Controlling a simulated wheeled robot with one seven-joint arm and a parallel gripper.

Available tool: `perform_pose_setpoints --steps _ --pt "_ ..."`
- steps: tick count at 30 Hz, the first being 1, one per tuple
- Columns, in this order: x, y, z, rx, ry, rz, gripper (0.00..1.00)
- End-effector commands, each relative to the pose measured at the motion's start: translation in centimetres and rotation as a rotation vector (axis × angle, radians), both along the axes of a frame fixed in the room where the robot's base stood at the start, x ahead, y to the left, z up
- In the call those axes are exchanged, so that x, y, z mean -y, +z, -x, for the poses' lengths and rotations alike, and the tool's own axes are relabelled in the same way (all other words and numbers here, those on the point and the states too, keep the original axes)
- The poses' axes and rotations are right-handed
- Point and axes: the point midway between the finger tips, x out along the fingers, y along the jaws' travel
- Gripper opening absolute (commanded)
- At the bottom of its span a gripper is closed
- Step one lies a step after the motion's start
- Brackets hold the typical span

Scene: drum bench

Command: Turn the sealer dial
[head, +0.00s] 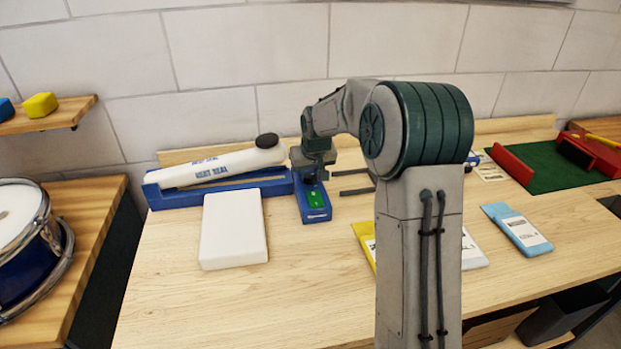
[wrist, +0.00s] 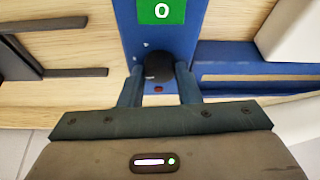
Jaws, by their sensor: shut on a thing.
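The heat sealer (head: 222,170) lies along the back of the bench, with a blue base and a white upper arm that has a black knob at its right end. Its blue control box (head: 315,207) with a green display stands at the right end. In the wrist view the green display (wrist: 161,11) reads 0. The black dial (wrist: 158,68) sits on the blue panel below it. My gripper (wrist: 158,72) is shut on the dial, one finger on each side. In the head view my gripper hides the dial.
A white block (head: 233,230) lies in front of the sealer. Yellow and blue packets (head: 517,229) lie to the right, partly behind my arm. Dark bars (head: 353,190) lie right of the control box. A green mat (head: 548,165) is at the far right. The front left bench top is clear.

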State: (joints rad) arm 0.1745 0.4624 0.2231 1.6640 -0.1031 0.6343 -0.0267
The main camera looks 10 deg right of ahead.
Motion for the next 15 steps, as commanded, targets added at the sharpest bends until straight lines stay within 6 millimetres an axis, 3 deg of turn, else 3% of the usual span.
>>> perform_pose_setpoints --steps 15 --pt "-0.10 0.07 -0.03 0.001 -0.090 0.000 0.07"
